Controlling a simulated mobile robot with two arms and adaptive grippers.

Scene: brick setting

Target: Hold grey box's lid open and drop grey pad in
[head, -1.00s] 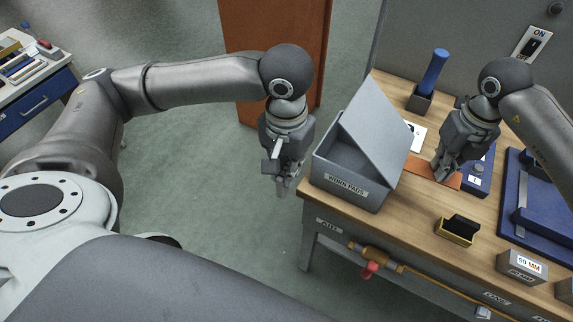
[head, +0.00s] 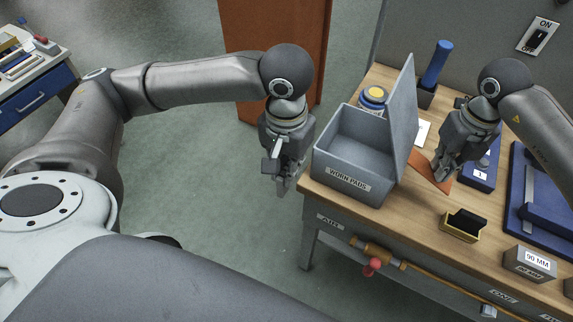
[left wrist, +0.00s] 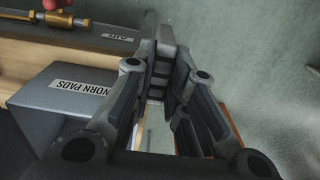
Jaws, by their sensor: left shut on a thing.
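The grey box (head: 345,185), labelled WORN PADS, stands at the table's left front corner. Its lid (head: 402,110) stands nearly upright along the box's right side, and the inside shows empty where visible. My left gripper (head: 283,185) is left of the box, off the table edge, pointing down. In the left wrist view, the gripper (left wrist: 160,80) is shut on a small grey pad, hard to tell from the fingers; the box (left wrist: 65,105) is to the left. My right gripper (head: 440,170) is just right of the lid, by an orange-brown sheet (head: 427,176); whether it grips anything is unclear.
A blue round container (head: 373,95) stands behind the box. A blue-handled tool (head: 437,65) stands at the back. A yellow-and-black block (head: 463,224), a 90 MM block (head: 530,262) and a blue tray (head: 535,205) lie to the right. Pipework with a red knob (head: 372,267) runs along the front.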

